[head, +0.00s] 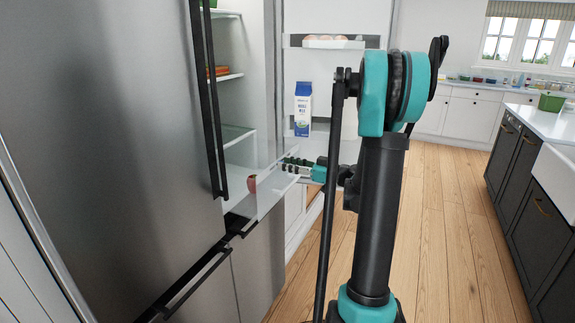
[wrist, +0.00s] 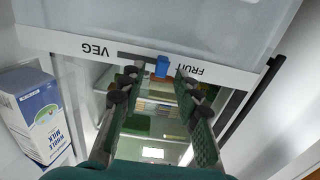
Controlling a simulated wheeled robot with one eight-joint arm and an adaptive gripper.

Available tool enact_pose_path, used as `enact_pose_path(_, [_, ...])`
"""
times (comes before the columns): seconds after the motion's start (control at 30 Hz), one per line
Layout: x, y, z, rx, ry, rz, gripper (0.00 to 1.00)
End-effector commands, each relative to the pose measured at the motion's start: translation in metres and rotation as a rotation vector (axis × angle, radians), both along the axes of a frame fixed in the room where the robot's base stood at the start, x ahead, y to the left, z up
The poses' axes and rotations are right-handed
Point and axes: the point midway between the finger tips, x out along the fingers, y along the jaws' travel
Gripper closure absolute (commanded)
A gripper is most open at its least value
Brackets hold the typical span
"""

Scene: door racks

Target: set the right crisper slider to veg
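The crisper drawer (head: 268,192) is pulled out of the open fridge. In the wrist view its white front strip (wrist: 225,78) carries the words VEG at the left and FRUIT at the right, upside down. A blue slider tab (wrist: 162,66) sits in a dark slot between them, nearer FRUIT. My gripper (wrist: 158,73) is open, with its fingertips apart on either side of the tab. I cannot tell whether either finger touches it. In the head view my gripper (head: 291,165) is at the drawer front, and the slider is too small to make out.
A milk carton (head: 303,108) stands in a rack of the open fridge door, close to my gripper; it also shows in the wrist view (wrist: 40,115). A reddish item (head: 252,184) is at the drawer. The wooden floor (head: 450,230) at the right is clear.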

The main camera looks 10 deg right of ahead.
Motion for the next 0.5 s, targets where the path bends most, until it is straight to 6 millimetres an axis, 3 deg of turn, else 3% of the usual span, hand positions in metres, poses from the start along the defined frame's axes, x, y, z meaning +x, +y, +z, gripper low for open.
enact_pose_path(0.37, [0.0029,0.0043,-0.0001,0.000,0.000,0.001,0.67])
enact_pose_path(0.5, [0.0028,0.0042,-0.0001,0.000,0.000,0.000,0.85])
